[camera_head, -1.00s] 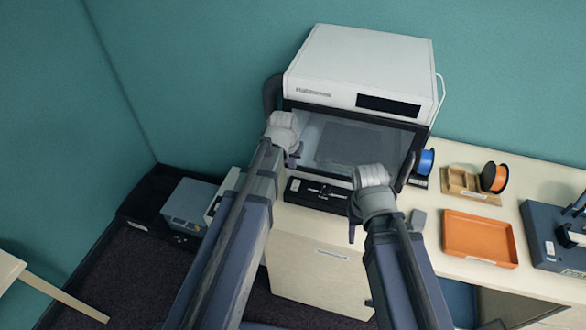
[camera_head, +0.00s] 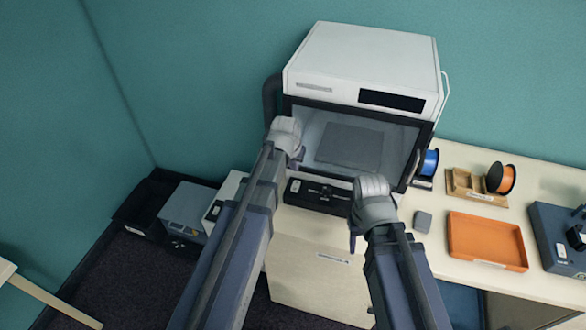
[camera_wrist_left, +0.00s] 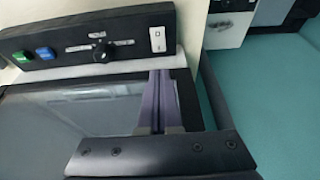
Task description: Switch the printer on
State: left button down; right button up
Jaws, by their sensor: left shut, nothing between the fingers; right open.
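The printer (camera_head: 365,62) is a white-topped box with a dark-framed clear front and a grey plate inside. Its black control panel (camera_head: 302,187) lies below the front. In the left wrist view the panel (camera_wrist_left: 75,43) carries a green button (camera_wrist_left: 22,57), a blue button (camera_wrist_left: 45,53), a dark knob (camera_wrist_left: 103,52) and a white rocker switch (camera_wrist_left: 157,39). My left gripper (camera_head: 298,160) is shut and empty at the printer's left front; its fingertips (camera_wrist_left: 160,74) appear just below the switch, contact unclear. My right gripper (camera_head: 353,240) is open near the counter's front edge.
Right of the printer are a blue spool (camera_head: 429,163), a wooden holder (camera_head: 470,186), an orange-and-black spool (camera_head: 501,178), an orange tray (camera_head: 487,242) and a dark blue device (camera_head: 552,232). A small grey block (camera_head: 422,222) lies near my right gripper. A grey-blue box (camera_head: 184,207) stands at left.

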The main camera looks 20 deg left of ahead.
aim_at(296, 183)
pick_arm(q)
jog(key=b+x, duration=0.2)
jog(key=x, duration=0.1)
jog(key=b+x, duration=0.3)
jog(key=s+b+x, duration=0.1)
jog(key=b+x, duration=0.1)
jog(key=x, duration=0.1)
jog(key=shift+f+b, duration=0.1)
jog(key=shift+b, duration=0.2)
jog(key=shift+w+f+g, duration=0.2)
jog(key=shift+w+g, duration=0.1)
jog(key=shift+g, duration=0.1)
jog(key=shift+s, duration=0.2)
jog(key=shift+s, duration=0.1)
jog(key=shift+s+a, duration=0.1)
jog(key=shift+s, duration=0.65)
jog(key=shift+w, duration=0.1)
